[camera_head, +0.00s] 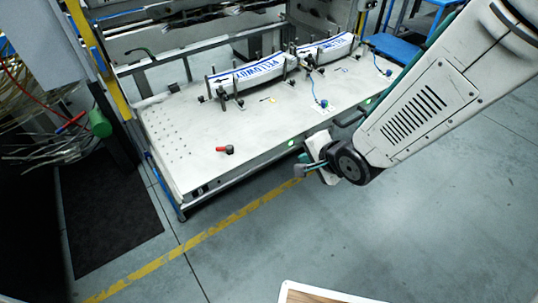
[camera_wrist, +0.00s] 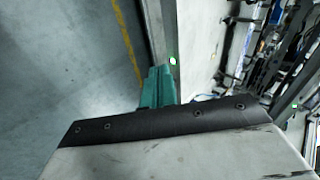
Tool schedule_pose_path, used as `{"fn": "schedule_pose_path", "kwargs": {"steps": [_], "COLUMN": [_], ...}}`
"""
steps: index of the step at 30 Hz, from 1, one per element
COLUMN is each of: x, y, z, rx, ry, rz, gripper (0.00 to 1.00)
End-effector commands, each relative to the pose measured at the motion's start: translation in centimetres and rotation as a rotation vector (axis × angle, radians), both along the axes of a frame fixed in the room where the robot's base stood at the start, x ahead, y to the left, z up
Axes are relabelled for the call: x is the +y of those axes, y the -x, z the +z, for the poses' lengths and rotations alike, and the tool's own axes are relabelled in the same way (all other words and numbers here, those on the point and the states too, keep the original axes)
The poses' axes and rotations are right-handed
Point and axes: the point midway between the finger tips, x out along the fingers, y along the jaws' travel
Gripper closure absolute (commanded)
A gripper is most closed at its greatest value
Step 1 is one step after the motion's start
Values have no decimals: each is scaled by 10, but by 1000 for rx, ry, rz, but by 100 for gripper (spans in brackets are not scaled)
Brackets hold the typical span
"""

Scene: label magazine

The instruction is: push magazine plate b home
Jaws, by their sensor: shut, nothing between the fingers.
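A long white machine table (camera_head: 185,125) carries two label stacks at its back, held between dark upright posts. The left stack (camera_head: 250,75) and the right stack (camera_head: 325,48) are white with blue lettering. I cannot tell which part is magazine plate b; the plates are too small to make out. My gripper (camera_head: 303,169) hangs in front of the table's front edge, apart from the stacks. In the wrist view its teal fingers (camera_wrist: 158,88) are shut and empty, beside the pale table edge.
A red-handled part (camera_head: 224,149) lies on the table front. A green light (camera_head: 291,142) sits on the front edge. The grey floor (camera_head: 300,235) is clear, with a yellow line; a white panel corner (camera_head: 315,294) shows below.

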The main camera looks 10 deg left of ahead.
Motion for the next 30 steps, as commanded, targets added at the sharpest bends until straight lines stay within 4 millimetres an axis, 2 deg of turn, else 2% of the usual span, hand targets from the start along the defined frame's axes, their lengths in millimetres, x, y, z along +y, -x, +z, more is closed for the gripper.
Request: {"fn": "schedule_pose_path", "kwargs": {"steps": [1,3,10,24,30], "x": [11,21,36,84,106], "y": [6,10,8,-34,-53], "z": [-9,-15,-27,-87,-87], "rx": [17,31,44,43,40], "ry": [-33,-77,-114,-112,-113], "rz": [2,-2,-8,-8,-8], "gripper": [100,100,100,100,100]}}
